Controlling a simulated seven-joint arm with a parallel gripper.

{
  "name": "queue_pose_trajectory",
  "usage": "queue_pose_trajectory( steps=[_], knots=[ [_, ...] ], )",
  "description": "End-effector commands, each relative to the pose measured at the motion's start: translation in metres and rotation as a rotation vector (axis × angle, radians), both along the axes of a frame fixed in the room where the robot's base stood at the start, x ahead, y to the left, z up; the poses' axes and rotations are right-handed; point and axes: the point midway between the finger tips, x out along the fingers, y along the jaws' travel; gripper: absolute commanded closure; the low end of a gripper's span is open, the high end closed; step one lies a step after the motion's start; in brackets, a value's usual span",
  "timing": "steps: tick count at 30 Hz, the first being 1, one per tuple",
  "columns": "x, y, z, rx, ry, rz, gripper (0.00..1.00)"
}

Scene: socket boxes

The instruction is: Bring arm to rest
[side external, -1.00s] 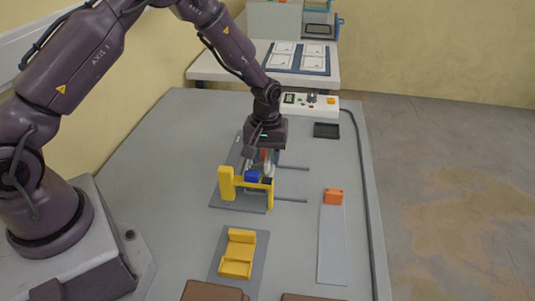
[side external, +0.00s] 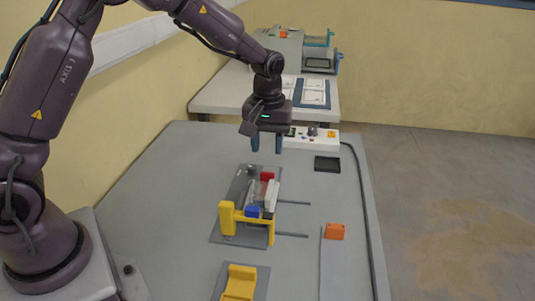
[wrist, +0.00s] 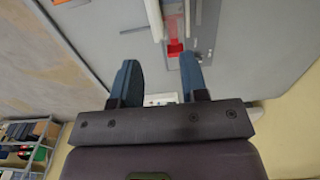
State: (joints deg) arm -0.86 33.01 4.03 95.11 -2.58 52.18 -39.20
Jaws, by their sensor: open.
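My gripper (side external: 266,146) is open and empty, raised above the grey table (side external: 180,190) with its fingers pointing down. In the wrist view its two blue fingers (wrist: 158,82) stand apart with nothing between them. Below it and toward the camera is a fixture on a grey plate (side external: 226,236), with a yellow frame (side external: 228,218), a blue block (side external: 253,211), a red block (side external: 267,176) and pale and clear parts between. The red block also shows in the wrist view (wrist: 175,48). The gripper is clear of the fixture.
An orange block (side external: 334,231) sits at the end of a grey strip. A yellow holder (side external: 240,283) is at the front. A black tray (side external: 327,164) and a white control box (side external: 322,139) lie at the back right. A second table (side external: 225,95) stands behind.

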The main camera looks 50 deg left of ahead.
Motion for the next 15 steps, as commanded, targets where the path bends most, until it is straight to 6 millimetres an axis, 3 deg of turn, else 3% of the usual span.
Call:
queue_pose_trajectory(
  steps=[12,15],
  knots=[
    [0.0,0.0,0.0,0.001,0.001,-0.051,0.6],
    [-0.02,-0.001,-0.009,-0.006,0.048,-0.16,0.6]
  ],
)
